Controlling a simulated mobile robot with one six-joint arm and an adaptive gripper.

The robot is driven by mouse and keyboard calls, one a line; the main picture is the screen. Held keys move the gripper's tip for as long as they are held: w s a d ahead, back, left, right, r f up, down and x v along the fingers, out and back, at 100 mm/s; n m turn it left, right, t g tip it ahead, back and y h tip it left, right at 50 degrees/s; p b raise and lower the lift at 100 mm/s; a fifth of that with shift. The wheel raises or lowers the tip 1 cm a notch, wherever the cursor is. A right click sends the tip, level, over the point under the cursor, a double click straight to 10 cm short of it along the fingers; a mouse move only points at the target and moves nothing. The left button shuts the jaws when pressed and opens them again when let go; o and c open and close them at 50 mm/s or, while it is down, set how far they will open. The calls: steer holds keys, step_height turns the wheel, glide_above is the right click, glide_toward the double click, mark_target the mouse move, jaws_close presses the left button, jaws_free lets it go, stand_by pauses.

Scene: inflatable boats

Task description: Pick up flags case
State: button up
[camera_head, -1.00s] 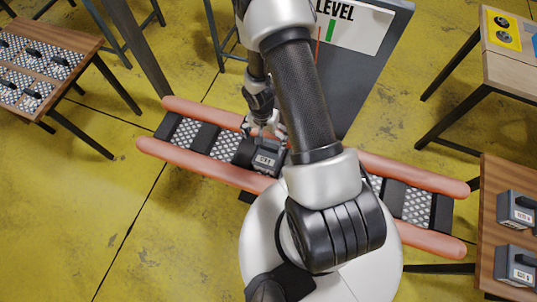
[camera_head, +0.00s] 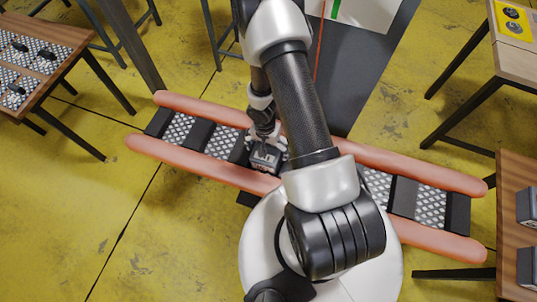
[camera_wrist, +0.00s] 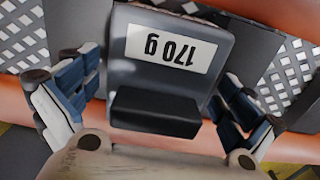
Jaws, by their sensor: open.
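A dark grey case (camera_head: 265,160) with a white label sits on the boat's dark and grey-patterned deck. In the wrist view the case (camera_wrist: 172,80) fills the middle, its label reading "170 g" upside down and a black block-like handle facing me. My gripper (camera_head: 266,143) is right at the case in the head view. In the wrist view my gripper (camera_wrist: 155,98) is open, with one finger on each side of the case. Whether the fingers touch it I cannot tell. No label naming flags is visible.
The orange boat tubes (camera_head: 185,170) run along both sides of the deck. A wooden table (camera_head: 510,240) at the right holds similar grey cases (camera_head: 527,268). Another table (camera_head: 45,65) stands at the left with patterned panels. A dark grey panel (camera_head: 360,85) rises behind the boat.

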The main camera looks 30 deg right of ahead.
steer(key=shift+f, duration=0.1)
steer(key=shift+c, duration=0.4)
steer(key=c, duration=1)
